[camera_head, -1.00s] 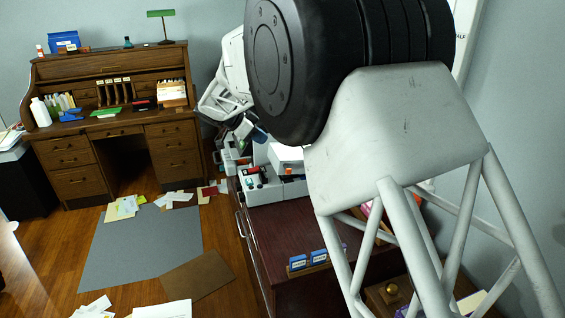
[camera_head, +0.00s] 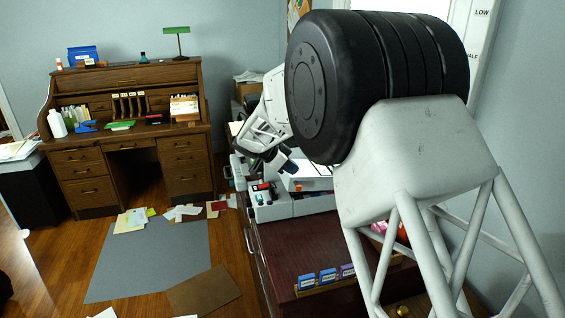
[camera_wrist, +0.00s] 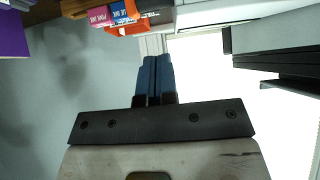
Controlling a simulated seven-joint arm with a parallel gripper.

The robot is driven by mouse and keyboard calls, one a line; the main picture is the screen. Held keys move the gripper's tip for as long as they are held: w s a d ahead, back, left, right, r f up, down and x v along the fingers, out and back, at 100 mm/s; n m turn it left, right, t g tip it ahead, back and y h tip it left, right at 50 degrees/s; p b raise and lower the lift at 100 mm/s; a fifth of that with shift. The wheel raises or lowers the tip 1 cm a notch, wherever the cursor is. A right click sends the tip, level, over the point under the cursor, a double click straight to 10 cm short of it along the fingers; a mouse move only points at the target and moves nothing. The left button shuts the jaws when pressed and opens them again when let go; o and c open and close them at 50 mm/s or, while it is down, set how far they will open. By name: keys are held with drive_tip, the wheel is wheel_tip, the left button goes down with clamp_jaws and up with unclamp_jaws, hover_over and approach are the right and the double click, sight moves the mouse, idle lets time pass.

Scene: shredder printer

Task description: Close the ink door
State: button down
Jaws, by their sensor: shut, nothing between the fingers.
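The grey-and-white printer (camera_head: 310,205) sits on the dark red cabinet, partly behind my arm in the head view. Red and teal pieces (camera_head: 265,190) show at its left front. I cannot make out the ink door or how far open it is. My gripper (camera_head: 290,167) is above the printer, with dark blue fingers pointing down. In the wrist view my gripper (camera_wrist: 158,62) has its blue fingers together and empty. Boxes with pink (camera_wrist: 98,15) and blue (camera_wrist: 120,12) ink labels show beyond the fingertips, beside a white panel (camera_wrist: 215,12).
The dark red cabinet top (camera_head: 295,245) has bare space in front of the printer. Blue card boxes (camera_head: 318,278) stand near its front edge. A wooden roll-top desk (camera_head: 125,140) stands at the left. Papers and a grey mat (camera_head: 150,258) lie on the floor.

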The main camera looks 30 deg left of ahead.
sight(296, 184)
drive_tip(key=f, duration=0.4)
drive_tip(key=shift+w+d+f, duration=0.15)
drive_tip(key=shift+w+d, duration=0.05)
wheel_tip(296, 184, down, 4)
drive_tip(key=shift+s+a+f, duration=0.15)
idle(0.4)
drive_tip(key=r, duration=0.3)
drive_tip(key=shift+s+a+r, duration=0.25)
drive_tip(key=shift+r, duration=0.15)
drive_tip(key=f+v, duration=0.1)
drive_tip(key=v, duration=0.9)
drive_tip(key=shift+s+a, duration=0.3)
drive_tip(key=shift+a, duration=0.05)
